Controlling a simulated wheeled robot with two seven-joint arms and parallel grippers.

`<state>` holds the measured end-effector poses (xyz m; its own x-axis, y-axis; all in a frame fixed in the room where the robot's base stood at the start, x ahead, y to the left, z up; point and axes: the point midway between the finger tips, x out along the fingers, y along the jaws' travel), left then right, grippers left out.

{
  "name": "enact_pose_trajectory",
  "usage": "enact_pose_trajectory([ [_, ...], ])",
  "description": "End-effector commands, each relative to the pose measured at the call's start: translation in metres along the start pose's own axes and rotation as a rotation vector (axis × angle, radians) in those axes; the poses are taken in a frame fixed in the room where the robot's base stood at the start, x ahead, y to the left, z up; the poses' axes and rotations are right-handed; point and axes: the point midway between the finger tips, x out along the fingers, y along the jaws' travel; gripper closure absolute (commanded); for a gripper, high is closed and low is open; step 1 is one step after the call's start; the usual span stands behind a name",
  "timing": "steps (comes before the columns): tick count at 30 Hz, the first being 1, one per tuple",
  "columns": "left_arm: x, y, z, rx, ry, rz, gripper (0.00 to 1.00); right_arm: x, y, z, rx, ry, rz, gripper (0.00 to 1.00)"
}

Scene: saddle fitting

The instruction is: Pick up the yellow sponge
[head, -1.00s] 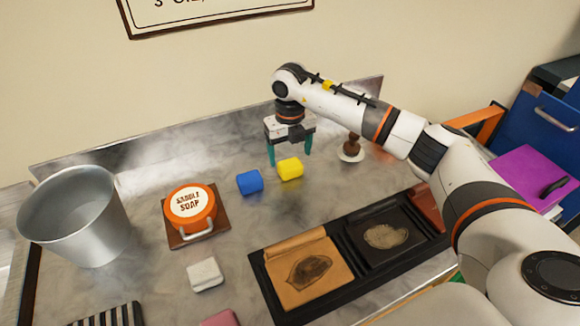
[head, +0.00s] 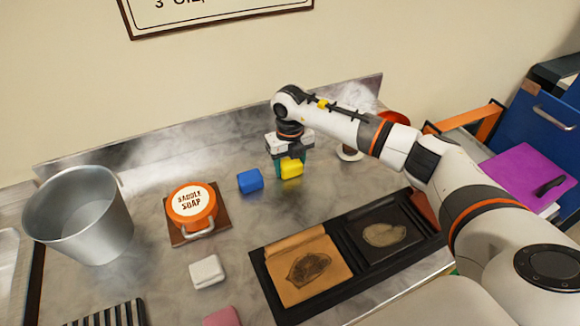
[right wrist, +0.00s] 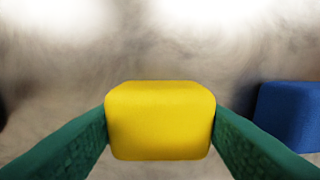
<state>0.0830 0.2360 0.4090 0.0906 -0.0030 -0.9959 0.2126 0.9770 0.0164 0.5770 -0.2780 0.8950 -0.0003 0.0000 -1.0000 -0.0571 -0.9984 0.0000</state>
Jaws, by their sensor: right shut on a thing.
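The yellow sponge (head: 291,169) is a small rounded block on the metal worktop, right of the blue sponge. My right gripper (head: 291,166) points down over it, with its green fingers at the sponge's sides. In the right wrist view the yellow sponge (right wrist: 160,120) sits between the two green fingers, which touch its left and right sides. The gripper is shut on it. I cannot tell whether the sponge is clear of the worktop. My left gripper is not in view.
The blue sponge (head: 250,181) lies close to the left of the yellow one. An orange saddle soap tin (head: 191,206), a metal bucket (head: 85,220), a white block (head: 207,271) and a black tray (head: 372,268) with leather pieces stand nearby. A metal backsplash (head: 180,137) runs behind.

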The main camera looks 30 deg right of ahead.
Motion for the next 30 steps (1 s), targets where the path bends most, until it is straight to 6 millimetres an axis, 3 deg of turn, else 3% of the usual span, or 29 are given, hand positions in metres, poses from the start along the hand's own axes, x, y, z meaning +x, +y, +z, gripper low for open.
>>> enact_pose_trajectory([
  [8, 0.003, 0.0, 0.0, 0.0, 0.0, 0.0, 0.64, -0.014, 0.0, -0.001, 0.0, 0.004, -0.001, 0.68],
  [21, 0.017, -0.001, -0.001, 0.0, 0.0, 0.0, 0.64, -0.092, 0.0, -0.001, 0.001, 0.002, -0.001, 0.68],
  [30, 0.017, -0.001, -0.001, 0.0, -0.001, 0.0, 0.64, -0.101, 0.0, 0.0, 0.001, 0.0, 0.0, 0.68],
])
